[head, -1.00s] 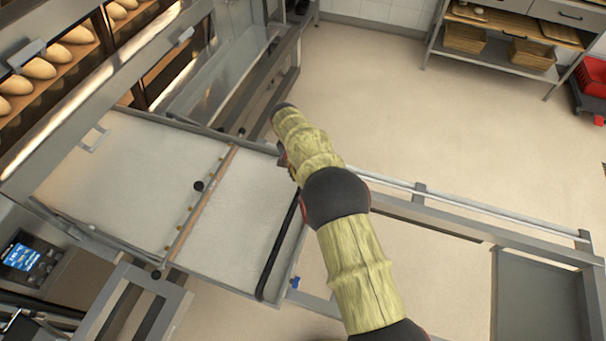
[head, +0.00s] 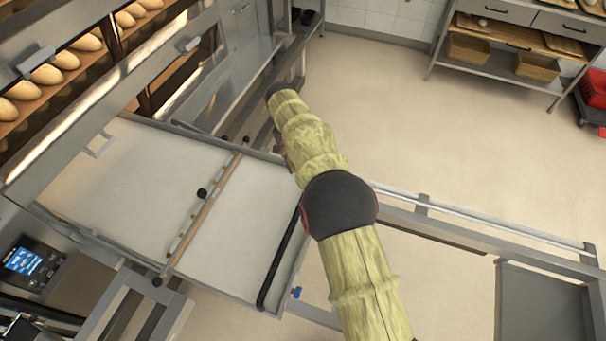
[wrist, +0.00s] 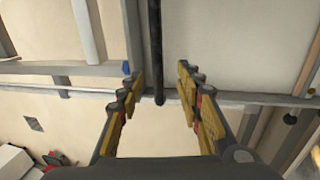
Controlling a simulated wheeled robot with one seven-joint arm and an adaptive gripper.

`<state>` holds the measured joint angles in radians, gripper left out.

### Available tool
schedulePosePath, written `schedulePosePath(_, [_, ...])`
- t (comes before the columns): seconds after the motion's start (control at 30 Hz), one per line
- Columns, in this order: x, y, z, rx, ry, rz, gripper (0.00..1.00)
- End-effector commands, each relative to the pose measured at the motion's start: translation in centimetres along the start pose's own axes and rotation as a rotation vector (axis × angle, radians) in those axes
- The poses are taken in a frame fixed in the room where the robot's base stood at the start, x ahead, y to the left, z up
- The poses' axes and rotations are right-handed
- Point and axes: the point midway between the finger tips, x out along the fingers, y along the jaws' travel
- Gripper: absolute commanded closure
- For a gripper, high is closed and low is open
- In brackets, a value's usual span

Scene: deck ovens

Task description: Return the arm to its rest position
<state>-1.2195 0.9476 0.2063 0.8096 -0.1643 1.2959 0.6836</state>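My arm, in a yellow-green sleeve with a dark joint, reaches up the middle of the head view. My gripper is hidden behind it there. In the wrist view my gripper (wrist: 160,92) is open, its two yellow-padded fingers wide apart with nothing held. A black bar handle (head: 280,258) runs along the right end of the pale loader belt (head: 240,220). In the wrist view the handle (wrist: 155,45) shows in the gap between the fingers, seemingly beyond them and not gripped.
The deck oven (head: 120,85) with several loaves stands at the left. A metal frame rail (head: 480,228) crosses to the right, ending at a grey panel (head: 545,305). A shelf unit (head: 510,62) and red crate (head: 594,85) stand at the back right. Open floor lies between.

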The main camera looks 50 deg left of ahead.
Motion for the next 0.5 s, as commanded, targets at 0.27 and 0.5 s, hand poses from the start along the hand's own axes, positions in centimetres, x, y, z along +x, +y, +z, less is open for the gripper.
schedulePosePath(0.27, [-1.9,-0.1,0.0,0.0,0.0,0.0,0.64])
schedulePosePath(0.5, [-1.9,-0.1,0.0,0.0,0.0,0.0,0.64])
